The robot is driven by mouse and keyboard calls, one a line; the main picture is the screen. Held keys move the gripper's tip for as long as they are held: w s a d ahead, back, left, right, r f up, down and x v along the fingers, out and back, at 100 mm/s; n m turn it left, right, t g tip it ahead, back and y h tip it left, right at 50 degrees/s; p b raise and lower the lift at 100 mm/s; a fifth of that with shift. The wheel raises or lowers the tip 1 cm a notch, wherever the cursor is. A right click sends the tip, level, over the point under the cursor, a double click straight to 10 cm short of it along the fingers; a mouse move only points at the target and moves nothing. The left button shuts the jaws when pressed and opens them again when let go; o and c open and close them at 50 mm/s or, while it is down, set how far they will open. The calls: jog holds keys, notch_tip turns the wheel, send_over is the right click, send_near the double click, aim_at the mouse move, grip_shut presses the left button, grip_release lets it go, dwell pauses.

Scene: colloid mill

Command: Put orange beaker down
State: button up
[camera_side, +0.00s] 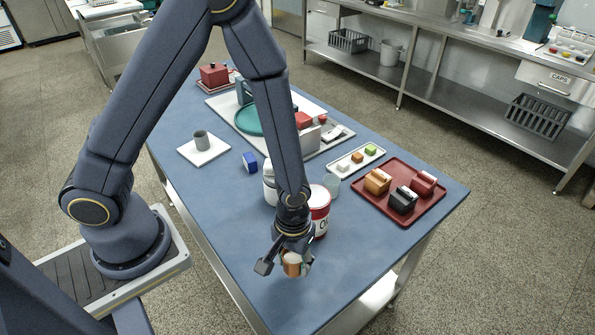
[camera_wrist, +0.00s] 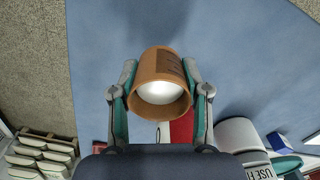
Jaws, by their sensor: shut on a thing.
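The orange beaker (camera_side: 292,265) is between the fingers of my gripper (camera_side: 286,266) near the front end of the blue table (camera_side: 235,215). In the wrist view my gripper (camera_wrist: 159,92) is shut on the orange beaker (camera_wrist: 160,65), one finger on each side. The beaker's open rim faces the wrist camera, and something white shows inside it. Blue tabletop (camera_wrist: 245,50) lies beyond the beaker. I cannot tell whether the beaker's base touches the table.
A red tray (camera_side: 428,211) with several blocks lies to the right. The table's front end is clear.

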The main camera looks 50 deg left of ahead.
aim_at(294, 269)
jog(key=shift+f, duration=1.8)
jog(key=o, duration=1.2)
jog(key=shift+f, duration=0.1)
jog(key=shift+c, duration=0.2)
jog(key=w+a+r+m+t, duration=0.1)
jog(key=a+r, duration=0.2)
jog(key=r, duration=0.8)
jog(key=a+r+m+t, duration=0.1)
jog(key=a+r, duration=0.1)
jog(key=r, duration=1)
jog(key=s+a+r+m+t, duration=0.2)
jog(key=s+a+r+t, duration=0.1)
jog(key=s+a+r, duration=0.3)
notch_tip(294, 269, up, 5)
jog(key=shift+a+f+m+t, duration=0.2)
jog(key=shift+a+m+t, duration=0.1)
jog(key=shift+a, duration=0.7)
